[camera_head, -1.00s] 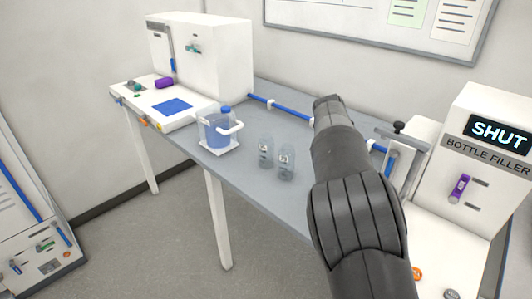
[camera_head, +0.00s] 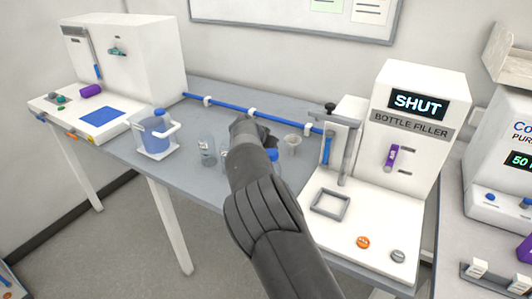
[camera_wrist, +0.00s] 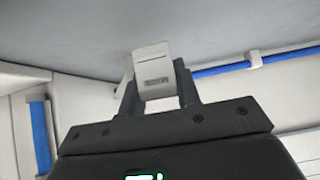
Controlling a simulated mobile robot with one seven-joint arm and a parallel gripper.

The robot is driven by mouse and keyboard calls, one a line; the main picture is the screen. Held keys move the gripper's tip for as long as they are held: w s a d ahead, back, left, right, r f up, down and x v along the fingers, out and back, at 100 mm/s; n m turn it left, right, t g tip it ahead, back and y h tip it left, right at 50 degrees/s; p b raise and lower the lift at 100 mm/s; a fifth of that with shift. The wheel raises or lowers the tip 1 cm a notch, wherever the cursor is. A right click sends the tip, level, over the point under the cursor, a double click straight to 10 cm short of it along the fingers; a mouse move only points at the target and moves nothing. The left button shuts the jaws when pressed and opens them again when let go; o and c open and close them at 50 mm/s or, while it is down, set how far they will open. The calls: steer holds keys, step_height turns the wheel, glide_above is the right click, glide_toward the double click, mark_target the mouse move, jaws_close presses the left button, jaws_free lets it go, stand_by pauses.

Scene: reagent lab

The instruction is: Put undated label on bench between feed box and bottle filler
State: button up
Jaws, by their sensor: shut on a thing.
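In the wrist view my gripper (camera_wrist: 157,88) is shut on a small white label (camera_wrist: 153,66) with a grey mark on its face. The grey bench (camera_wrist: 70,30) shows beyond it; I cannot tell whether the label touches it. In the head view my arm hides the gripper and label over the bench (camera_head: 190,177), left of the bottle filler. The white bottle filler (camera_head: 418,165) stands at right, its display reading SHUT. A white box-shaped machine (camera_head: 135,65) with a blue pad stands at the left end; it may be the feed box, but no name is readable.
A jug of blue liquid (camera_head: 156,130) stands on a small white tray. A clear bottle (camera_head: 207,151) stands left of my arm, another partly hidden. A blue-capped bottle (camera_head: 272,155) and a small funnel-like cup (camera_head: 293,143) are right of it. A blue pipe (camera_head: 228,105) runs along the back.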

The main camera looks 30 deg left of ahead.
steer(key=shift+f, duration=1.6)
steer(key=o, duration=1)
steer(key=shift+f, duration=0.1)
steer(key=shift+s+r, duration=0.15)
steer(key=shift+r, duration=0.15)
steer(key=v, duration=1.1)
steer(key=shift+s+r, duration=0.2)
